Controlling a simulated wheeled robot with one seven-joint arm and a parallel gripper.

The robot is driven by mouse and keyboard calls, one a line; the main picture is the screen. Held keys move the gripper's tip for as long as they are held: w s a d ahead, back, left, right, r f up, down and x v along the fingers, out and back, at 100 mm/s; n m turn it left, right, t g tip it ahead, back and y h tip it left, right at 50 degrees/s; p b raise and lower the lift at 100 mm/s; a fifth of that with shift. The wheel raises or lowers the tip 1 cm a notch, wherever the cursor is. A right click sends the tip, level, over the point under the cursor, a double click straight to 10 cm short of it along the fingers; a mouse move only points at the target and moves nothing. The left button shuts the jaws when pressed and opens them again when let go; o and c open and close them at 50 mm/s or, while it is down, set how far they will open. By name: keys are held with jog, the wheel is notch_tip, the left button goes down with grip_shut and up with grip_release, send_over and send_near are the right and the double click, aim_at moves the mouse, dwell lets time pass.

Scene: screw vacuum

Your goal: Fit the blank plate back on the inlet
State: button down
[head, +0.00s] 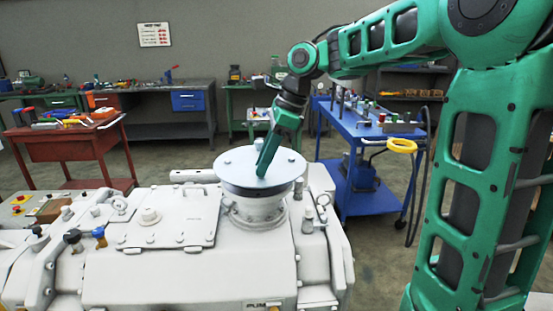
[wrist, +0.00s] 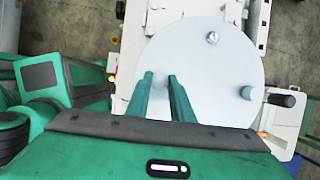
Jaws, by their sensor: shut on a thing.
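The blank plate (head: 240,165) is a round, pale grey disc. In the head view it lies over the inlet (head: 256,208), the flanged neck on top of the white pump, and looks about level. I cannot tell whether it is fully seated. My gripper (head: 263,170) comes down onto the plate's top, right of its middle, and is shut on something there. In the wrist view my two green fingers (wrist: 160,82) reach over the plate (wrist: 208,65), close together. What lies between them is hidden. A shiny bolt head (wrist: 212,38) shows near the plate's edge.
The white pump body (head: 190,277) fills the foreground, with a square cover (head: 172,220), fittings and handles around the inlet. A red cart (head: 70,145) stands left and a blue cart (head: 362,125) right. Workbenches line the back wall. Open floor lies between.

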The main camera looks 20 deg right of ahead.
jog(key=shift+w+a+f, duration=0.25)
jog(key=shift+w+f, duration=0.2)
jog(key=shift+w, duration=0.35)
jog(key=shift+f, duration=1.95)
jog(key=shift+f, duration=0.1)
jog(key=c, duration=1.6)
grip_release()
jog(key=shift+o, duration=0.2)
jog(key=v, duration=1.2)
jog(key=shift+s, duration=0.15)
